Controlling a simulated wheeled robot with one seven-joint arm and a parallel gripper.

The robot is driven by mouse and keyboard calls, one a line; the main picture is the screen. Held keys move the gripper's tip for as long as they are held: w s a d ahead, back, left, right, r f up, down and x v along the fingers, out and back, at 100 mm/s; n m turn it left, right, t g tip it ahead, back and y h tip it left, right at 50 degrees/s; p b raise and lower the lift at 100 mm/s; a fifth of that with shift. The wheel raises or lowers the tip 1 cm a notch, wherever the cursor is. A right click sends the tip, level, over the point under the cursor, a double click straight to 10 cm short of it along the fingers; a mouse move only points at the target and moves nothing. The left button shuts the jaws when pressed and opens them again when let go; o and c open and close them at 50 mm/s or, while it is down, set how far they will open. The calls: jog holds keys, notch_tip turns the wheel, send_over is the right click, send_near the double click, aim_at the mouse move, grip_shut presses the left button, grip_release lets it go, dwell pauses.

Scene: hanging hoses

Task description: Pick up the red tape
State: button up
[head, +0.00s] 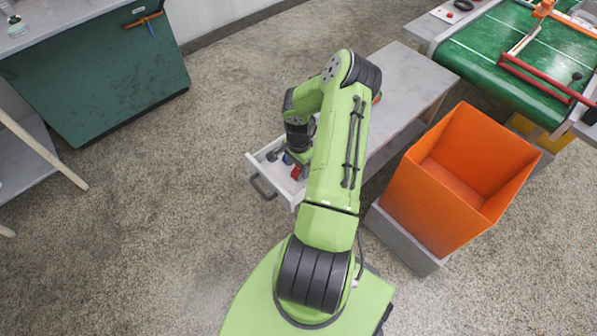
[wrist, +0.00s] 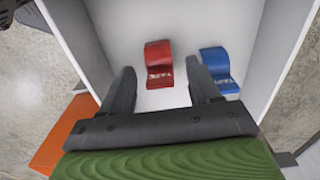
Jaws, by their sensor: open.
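The red tape (wrist: 158,62) lies on the white floor of an open drawer (wrist: 118,25) in the wrist view, a little left of the picture's middle. My gripper (wrist: 166,82) is open, with its two dark fingers reaching over the drawer. The red tape shows between the fingers, beyond the palm, and nothing is held. In the head view a small part of the red tape (head: 296,172) shows in the drawer (head: 262,160) beside my gripper (head: 303,170), whose fingertips are hard to make out there.
A blue tape (wrist: 216,65) lies right of the red one, close to the right finger. The drawer's side walls stand on both sides of my gripper. An orange bin (head: 440,195) stands right of the grey bench (head: 410,85) in the head view.

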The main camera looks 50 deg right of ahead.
jog(key=shift+f, duration=0.1)
jog(key=shift+c, duration=0.4)
jog(key=c, duration=1)
jog(key=shift+c, duration=0.2)
notch_tip(320, 180, up, 10)
jog(key=p, duration=0.3)
jog(key=o, duration=0.5)
jog(key=shift+c, duration=0.2)
grip_shut()
